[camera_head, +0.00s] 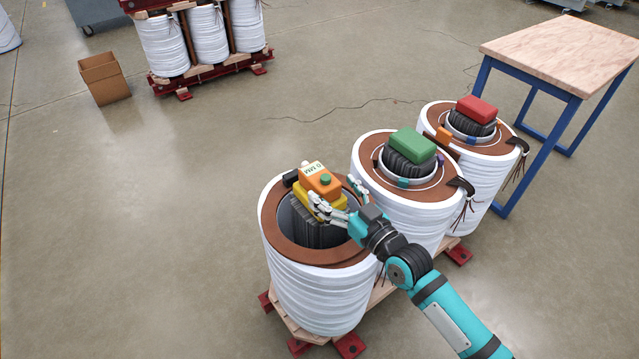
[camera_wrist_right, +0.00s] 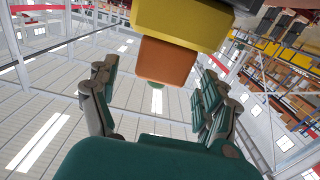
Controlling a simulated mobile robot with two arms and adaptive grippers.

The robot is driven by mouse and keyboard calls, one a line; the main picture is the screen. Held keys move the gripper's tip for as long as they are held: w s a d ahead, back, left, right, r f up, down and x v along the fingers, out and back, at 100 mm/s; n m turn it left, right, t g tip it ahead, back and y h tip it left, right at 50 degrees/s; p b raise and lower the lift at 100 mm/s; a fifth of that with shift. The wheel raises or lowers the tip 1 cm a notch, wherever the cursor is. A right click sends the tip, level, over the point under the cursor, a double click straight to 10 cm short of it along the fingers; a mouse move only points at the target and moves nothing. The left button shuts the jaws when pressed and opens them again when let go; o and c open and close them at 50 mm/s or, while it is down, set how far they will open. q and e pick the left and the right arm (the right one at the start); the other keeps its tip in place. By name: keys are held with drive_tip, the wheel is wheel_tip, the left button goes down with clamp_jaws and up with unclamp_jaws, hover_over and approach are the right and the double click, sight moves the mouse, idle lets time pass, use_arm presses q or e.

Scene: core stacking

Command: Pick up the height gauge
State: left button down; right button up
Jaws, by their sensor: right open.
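The height gauge appears to be the orange block (camera_head: 322,182) with a green button on top and a white lettered label beside it. It sits over a yellow block (camera_head: 332,200) on the dark core of the nearest white coil. My right gripper (camera_head: 338,196) is open around the blocks, with fingers on both sides. In the right wrist view the orange block (camera_wrist_right: 165,62) and the yellow block (camera_wrist_right: 178,20) show between the open fingers (camera_wrist_right: 152,98). I cannot tell whether the fingers touch them. My left gripper is not in view.
The middle coil (camera_head: 400,220) carries a green block (camera_head: 413,145); the far coil (camera_head: 485,178) carries a red block (camera_head: 477,109). A wood-topped table (camera_head: 565,52) stands at the right. A cardboard box (camera_head: 104,78) stands at the back left. The floor at left is clear.

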sight(320, 176)
drive_tip(key=x, duration=0.4)
drive_tip(key=shift+w+a+r, duration=0.2)
drive_tip(key=shift+w+r, duration=0.05)
drive_tip(key=shift+w, duration=0.1)
drive_tip(key=shift+w+a+b, duration=0.3)
drive_tip(key=shift+w, duration=0.1)
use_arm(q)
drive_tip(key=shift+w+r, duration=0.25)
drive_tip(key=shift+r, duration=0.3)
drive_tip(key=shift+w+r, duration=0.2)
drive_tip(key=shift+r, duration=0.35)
use_arm(e)
clamp_jaws()
drive_tip(key=shift+r, duration=0.15)
